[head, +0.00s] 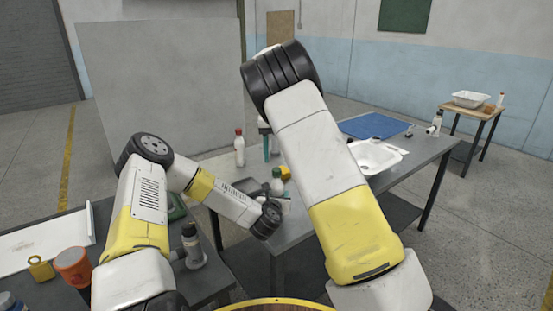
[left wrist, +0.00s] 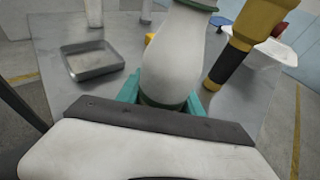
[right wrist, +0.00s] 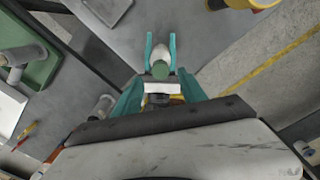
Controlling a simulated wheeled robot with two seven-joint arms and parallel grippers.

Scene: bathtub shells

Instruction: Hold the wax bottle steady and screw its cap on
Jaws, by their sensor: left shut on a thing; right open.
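The wax bottle (left wrist: 170,55) is white with a rounded body and a green band at its top, which the left wrist view cuts off. My left gripper (head: 268,212) is shut on its lower part, with teal fingers either side. In the head view the bottle (head: 277,186) stands upright above the metal table. My right gripper (head: 265,143) is open, partly hidden behind my right arm. In the right wrist view its teal fingers (right wrist: 160,55) spread around the bottle's round green top (right wrist: 160,70), with a gap each side. I cannot tell whether this green top is a separate cap.
A dark grey tray (left wrist: 92,63) lies on the metal table. A red-topped white bottle (head: 239,150) stands behind, and a white basin (head: 377,157) and blue mat (head: 374,126) lie right. A side table at left holds an orange-red container (head: 73,267) and a dark-topped bottle (head: 192,247).

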